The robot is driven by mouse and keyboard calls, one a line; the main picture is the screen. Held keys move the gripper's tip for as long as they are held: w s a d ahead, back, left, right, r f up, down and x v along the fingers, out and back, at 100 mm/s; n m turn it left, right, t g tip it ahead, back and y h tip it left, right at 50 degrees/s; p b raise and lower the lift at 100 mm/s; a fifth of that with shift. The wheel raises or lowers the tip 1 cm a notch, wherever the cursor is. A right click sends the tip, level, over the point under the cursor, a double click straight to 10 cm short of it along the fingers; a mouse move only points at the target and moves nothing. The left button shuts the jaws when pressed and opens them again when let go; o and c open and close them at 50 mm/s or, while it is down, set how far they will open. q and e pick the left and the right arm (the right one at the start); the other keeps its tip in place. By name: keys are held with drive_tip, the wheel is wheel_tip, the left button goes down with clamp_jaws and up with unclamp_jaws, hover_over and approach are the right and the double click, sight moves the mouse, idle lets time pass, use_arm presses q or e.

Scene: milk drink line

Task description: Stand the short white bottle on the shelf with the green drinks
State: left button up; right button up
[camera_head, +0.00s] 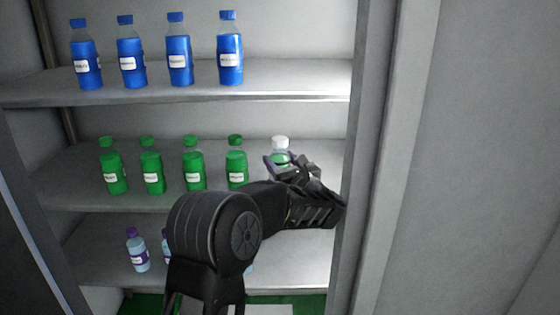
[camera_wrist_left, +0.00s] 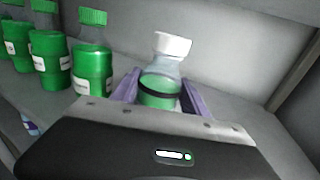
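The short bottle with a white cap (camera_head: 280,141) is at the right end of the middle shelf (camera_head: 75,199), beside the row of green drinks (camera_head: 237,165). It has a clear neck and green contents, and looks about upright. In the left wrist view the white-capped bottle (camera_wrist_left: 163,84) sits between the purple fingers of my left gripper (camera_wrist_left: 160,92). The fingers appear to press on both its sides. My left gripper (camera_head: 287,163) hides its lower part in the head view, so I cannot tell whether its base touches the shelf. My right gripper is not in view.
Several blue bottles (camera_head: 180,62) stand on the upper shelf (camera_head: 290,80). Pale bottles with purple caps (camera_head: 138,252) stand on the lower shelf, partly behind my arm. The cabinet's right side wall (camera_head: 367,150) is close to my left gripper.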

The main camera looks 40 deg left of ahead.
sight(285, 164)
use_arm(q)
drive_tip(key=o, duration=0.5)
drive_tip(key=shift+c, duration=0.2)
drive_tip(key=shift+r, duration=0.1)
drive_tip(key=shift+d, duration=0.2)
drive_tip(key=b+v, duration=0.1)
drive_tip(key=v, duration=0.6)
drive_tip(key=shift+s+b, duration=0.15)
drive_tip(key=shift+b, duration=0.15)
